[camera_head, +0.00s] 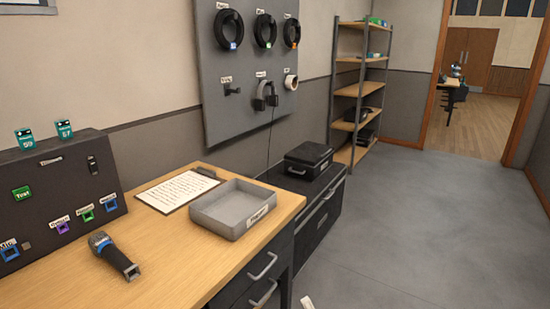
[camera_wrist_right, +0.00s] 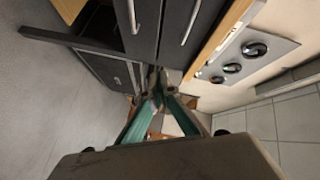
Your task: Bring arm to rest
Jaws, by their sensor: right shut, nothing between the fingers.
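My right gripper (camera_wrist_right: 158,88) shows in the right wrist view, its two fingers with green sides meeting at the tips. It is shut and holds nothing. In the head view only a small pale piece at the bottom edge, likely part of my right gripper (camera_head: 307,302), shows in front of the desk drawers. The gripper appears clear of the furniture, though its exact distance cannot be told. My left gripper is not in view.
The wooden desk (camera_head: 165,255) holds a handheld scanner (camera_head: 113,256), a grey tray (camera_head: 233,207), a clipboard (camera_head: 178,190) and a dark control panel (camera_head: 55,195). Dark drawers (camera_head: 265,272) are below. A low black cabinet (camera_head: 318,215) stands behind. Open floor (camera_head: 420,225) lies to the right.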

